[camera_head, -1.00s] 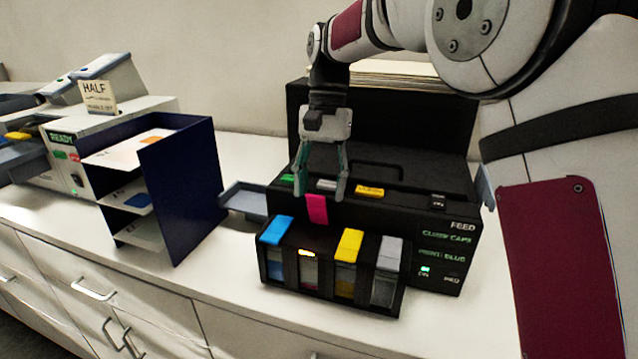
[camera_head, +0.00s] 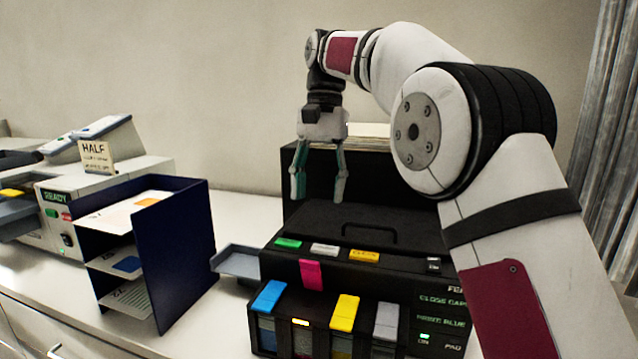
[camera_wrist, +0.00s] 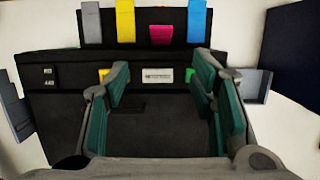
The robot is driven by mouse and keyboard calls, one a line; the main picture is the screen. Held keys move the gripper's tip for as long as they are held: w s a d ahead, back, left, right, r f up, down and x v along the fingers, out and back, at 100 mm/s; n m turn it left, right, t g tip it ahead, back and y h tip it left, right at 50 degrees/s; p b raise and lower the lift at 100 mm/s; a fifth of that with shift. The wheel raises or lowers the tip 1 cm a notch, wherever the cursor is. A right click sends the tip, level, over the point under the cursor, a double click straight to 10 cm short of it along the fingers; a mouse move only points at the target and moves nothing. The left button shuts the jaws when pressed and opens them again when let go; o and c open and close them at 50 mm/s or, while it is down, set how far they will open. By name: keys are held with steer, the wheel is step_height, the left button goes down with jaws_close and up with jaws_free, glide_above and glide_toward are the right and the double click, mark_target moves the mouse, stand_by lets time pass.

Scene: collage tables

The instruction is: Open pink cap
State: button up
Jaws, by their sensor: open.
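The pink cap (camera_head: 311,274) stands tilted up above its tank, second from the left in the row of the black printer (camera_head: 388,262). The blue cap (camera_head: 269,296), yellow cap (camera_head: 344,312) and grey cap (camera_head: 387,321) lie down over their tanks. In the wrist view, the pink cap (camera_wrist: 163,35) looks shorter than its neighbours. My gripper (camera_head: 319,192) is open and empty, above and behind the caps and apart from them.
Green (camera_head: 288,243), white (camera_head: 324,250) and yellow (camera_head: 364,257) buttons sit on the printer's top. A small grey tray (camera_head: 238,262) juts from its left side. A navy paper sorter (camera_head: 180,250) and a machine with a HALF sign (camera_head: 96,155) stand farther left.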

steer(key=shift+r, duration=0.3)
